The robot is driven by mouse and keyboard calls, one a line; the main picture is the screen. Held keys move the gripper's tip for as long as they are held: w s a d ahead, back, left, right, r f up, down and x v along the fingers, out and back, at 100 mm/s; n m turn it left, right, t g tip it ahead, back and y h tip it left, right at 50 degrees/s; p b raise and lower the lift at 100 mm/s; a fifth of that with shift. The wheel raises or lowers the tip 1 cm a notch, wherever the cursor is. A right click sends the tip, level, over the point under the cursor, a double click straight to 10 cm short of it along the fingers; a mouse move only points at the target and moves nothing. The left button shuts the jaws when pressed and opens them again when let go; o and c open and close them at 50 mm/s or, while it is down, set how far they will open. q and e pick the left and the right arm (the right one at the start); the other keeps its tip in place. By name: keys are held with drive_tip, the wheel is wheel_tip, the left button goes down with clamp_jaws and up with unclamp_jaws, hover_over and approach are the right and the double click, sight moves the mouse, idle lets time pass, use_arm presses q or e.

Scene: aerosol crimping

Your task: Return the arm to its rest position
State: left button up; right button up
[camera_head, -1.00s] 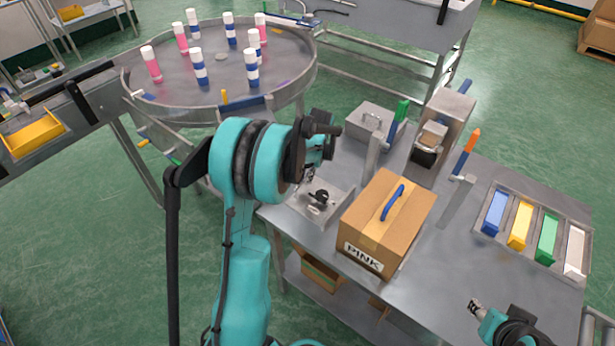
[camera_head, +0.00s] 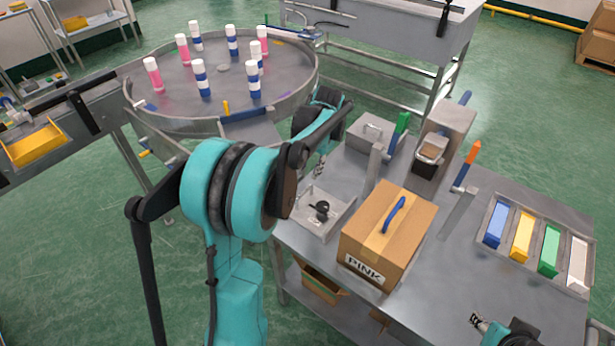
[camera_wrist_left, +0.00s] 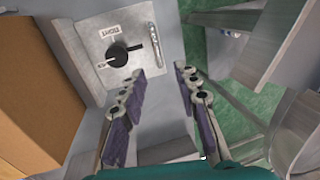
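My left arm rises from the bottom of the head view and bends over the near left corner of the metal table (camera_head: 455,235). My left gripper (camera_head: 320,168) shows small there, partly hidden by my own arm. In the left wrist view the two purple-padded fingers (camera_wrist_left: 160,75) stand apart with nothing between them. Ahead of them is a grey plate (camera_wrist_left: 97,42) with a black knob (camera_wrist_left: 117,55) and small labels. In the head view the knob (camera_head: 320,209) lies just below the gripper. My right gripper (camera_head: 475,322) is at the bottom right, too small to read.
A cardboard box (camera_head: 395,225) marked PINK stands right of the knob plate. Behind it are a grey box (camera_head: 375,133) and a press-like device (camera_head: 440,135). Coloured bins (camera_head: 522,235) sit at the right. A round table (camera_head: 150,115) carries several pink and blue cans.

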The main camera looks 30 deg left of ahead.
use_arm(q)
drive_tip(key=shift+d+r, duration=0.1)
drive_tip(key=shift+r, duration=0.65)
drive_tip(key=s+d+r+t, duration=0.4)
drive_tip(key=s+d+r, duration=0.1)
drive_tip(key=s+d, duration=0.65)
drive_tip(key=s+d+f+n+t+h, duration=0.1)
drive_tip(key=s+d+f+t+h, duration=0.1)
drive_tip(key=s+d, duration=0.5)
drive_tip(key=shift+s+d+f+t, duration=0.3)
drive_tip(key=shift+s+f+t, duration=0.2)
drive_tip(key=shift+s+f, duration=0.3)
